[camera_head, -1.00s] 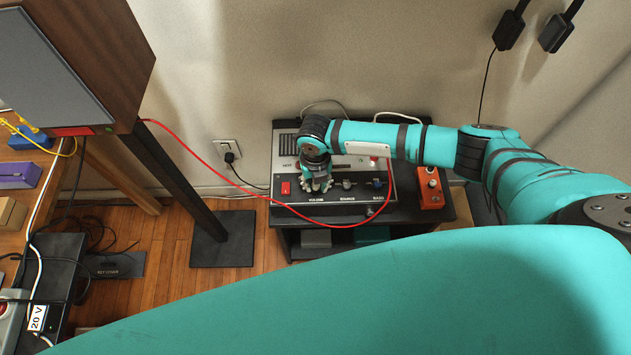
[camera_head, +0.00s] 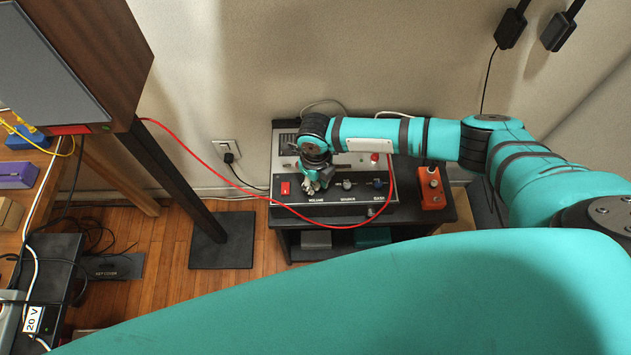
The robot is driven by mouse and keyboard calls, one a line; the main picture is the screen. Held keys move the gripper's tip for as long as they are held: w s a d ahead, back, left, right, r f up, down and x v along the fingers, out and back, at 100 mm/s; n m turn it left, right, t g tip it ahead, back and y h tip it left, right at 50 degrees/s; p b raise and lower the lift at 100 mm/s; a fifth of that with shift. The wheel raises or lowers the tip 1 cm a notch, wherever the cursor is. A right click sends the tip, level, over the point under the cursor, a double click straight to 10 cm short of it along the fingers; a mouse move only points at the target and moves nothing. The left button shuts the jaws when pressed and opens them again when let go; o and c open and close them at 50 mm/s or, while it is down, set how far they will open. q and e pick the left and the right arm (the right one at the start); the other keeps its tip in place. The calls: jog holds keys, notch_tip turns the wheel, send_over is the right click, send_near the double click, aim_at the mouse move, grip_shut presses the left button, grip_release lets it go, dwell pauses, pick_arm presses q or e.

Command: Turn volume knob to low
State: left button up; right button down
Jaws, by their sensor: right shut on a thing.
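The amplifier (camera_head: 335,197) stands on a dark stand against the wall, its front panel carrying a row of knobs and a red switch (camera_head: 285,188). My right gripper (camera_head: 314,187) points down at the panel, just right of the red switch and above the VOLUME label. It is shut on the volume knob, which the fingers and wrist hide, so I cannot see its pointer. Two other knobs (camera_head: 347,184) show to the right of the gripper. My left gripper is not in view.
An orange pedal box (camera_head: 432,188) sits right of the amplifier on the black stand (camera_head: 447,212). A red cable (camera_head: 240,185) loops from the left across the amplifier's front. A speaker on a post (camera_head: 205,195) stands left. A wall outlet (camera_head: 226,150) is behind.

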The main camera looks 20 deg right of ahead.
aim_at(316, 185)
dwell(0.3)
jog(key=c, duration=1.1)
grip_release()
notch_tip(316, 185, up, 12)
